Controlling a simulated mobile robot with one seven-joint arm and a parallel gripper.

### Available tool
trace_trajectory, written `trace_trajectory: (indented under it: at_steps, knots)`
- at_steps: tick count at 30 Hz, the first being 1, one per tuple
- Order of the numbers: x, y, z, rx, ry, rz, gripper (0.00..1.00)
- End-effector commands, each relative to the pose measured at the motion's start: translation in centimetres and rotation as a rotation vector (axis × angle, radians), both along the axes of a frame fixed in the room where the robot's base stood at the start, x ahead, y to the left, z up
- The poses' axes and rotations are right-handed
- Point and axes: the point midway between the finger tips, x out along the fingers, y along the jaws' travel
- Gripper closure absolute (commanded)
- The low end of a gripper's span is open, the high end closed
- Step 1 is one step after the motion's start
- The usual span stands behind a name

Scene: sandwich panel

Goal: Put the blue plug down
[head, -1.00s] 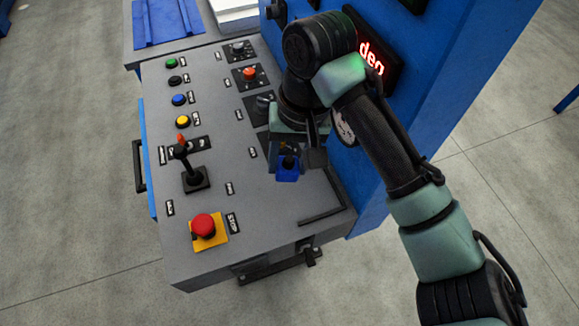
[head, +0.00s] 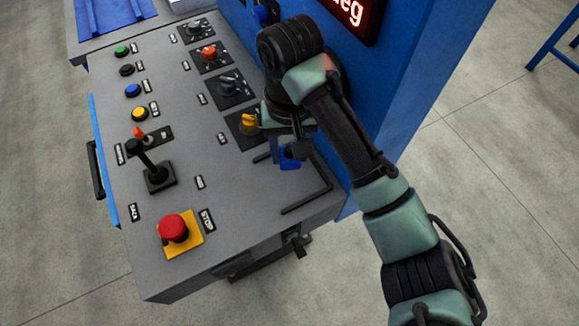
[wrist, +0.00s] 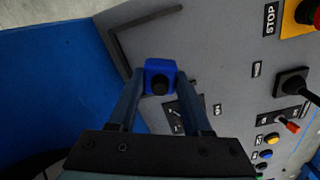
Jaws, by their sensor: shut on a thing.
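The blue plug (head: 289,158) is at the right front part of the grey panel, within the corner marked by dark strips. It also shows in the wrist view (wrist: 152,67), between my fingertips, with a round black part facing the camera. My gripper (wrist: 157,82) is shut on it. In the head view my gripper (head: 285,150) points down at the panel and partly hides the plug. I cannot tell whether the plug touches the panel surface.
The grey panel (head: 235,235) carries a red stop button (head: 173,228), a black lever (head: 148,160), a yellow knob (head: 248,122), a red knob (head: 209,53) and several small buttons. A blue upright wall (head: 400,100) with a red display (head: 350,12) stands close on the right.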

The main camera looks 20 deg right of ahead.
Motion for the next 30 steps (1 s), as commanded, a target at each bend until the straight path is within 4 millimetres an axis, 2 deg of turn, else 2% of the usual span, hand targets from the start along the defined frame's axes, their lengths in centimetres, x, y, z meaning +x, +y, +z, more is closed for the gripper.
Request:
trace_trajectory:
  at_steps: [6, 9, 29, 30]
  knots:
    - [-0.1, 0.0, -3.5, 0.000, 0.004, -0.002, 1.00]
    - [-0.1, -0.1, -4.6, -0.001, 0.002, -0.002, 1.00]
    - [0.0, 0.0, -6.0, 0.001, 0.001, 0.000, 1.00]
    - [0.0, 0.0, -5.9, 0.000, 0.001, 0.000, 0.44]
